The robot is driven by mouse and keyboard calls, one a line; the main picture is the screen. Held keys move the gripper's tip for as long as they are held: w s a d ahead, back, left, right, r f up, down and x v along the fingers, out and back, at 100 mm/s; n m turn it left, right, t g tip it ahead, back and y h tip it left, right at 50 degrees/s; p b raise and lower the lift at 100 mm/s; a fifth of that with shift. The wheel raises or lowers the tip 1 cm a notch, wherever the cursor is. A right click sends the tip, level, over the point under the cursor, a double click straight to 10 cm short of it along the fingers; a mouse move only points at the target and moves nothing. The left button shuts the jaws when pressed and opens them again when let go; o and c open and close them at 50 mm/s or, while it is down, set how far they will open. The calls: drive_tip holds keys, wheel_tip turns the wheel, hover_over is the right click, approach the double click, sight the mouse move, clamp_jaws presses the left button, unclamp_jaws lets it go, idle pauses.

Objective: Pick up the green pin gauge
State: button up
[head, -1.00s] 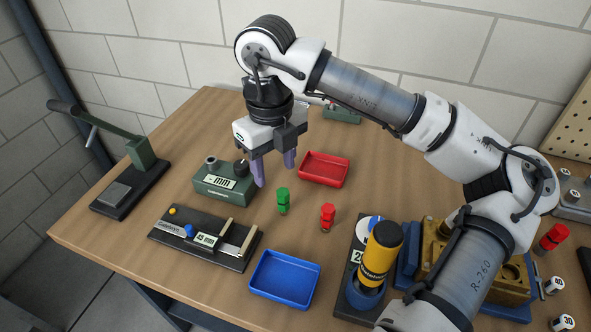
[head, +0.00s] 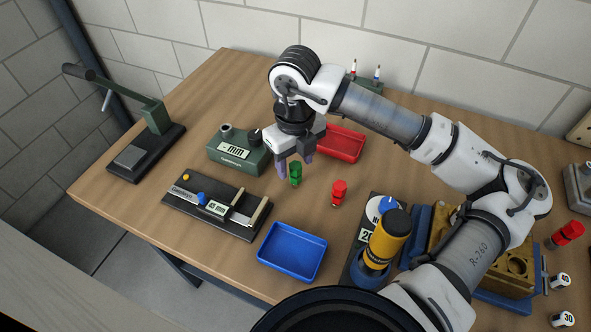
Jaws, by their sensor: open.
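The green pin gauge (head: 296,173) stands upright on the wooden table, left of a red pin gauge (head: 338,193). My gripper (head: 295,166) points down with its two purple fingers apart. The fingers are close to the green gauge, one to its left and one behind its upper right. Whether they touch it cannot be told. The gripper holds nothing that I can see.
A blue tray (head: 292,251) lies in front and a red tray (head: 341,143) behind. A green meter box (head: 238,151) and a black caliper fixture (head: 216,206) are at left. A yellow-black tool (head: 385,240) stands at right. A lever press (head: 146,150) is at far left.

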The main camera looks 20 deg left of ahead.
sight(295, 165)
drive_tip(key=shift+f+p, duration=0.65)
drive_tip(key=shift+f, duration=1.4)
drive_tip(key=shift+c, duration=0.2)
drive_tip(key=c, duration=0.9)
wheel_tip(295, 165, up, 20)
drive_tip(key=b, duration=0.4)
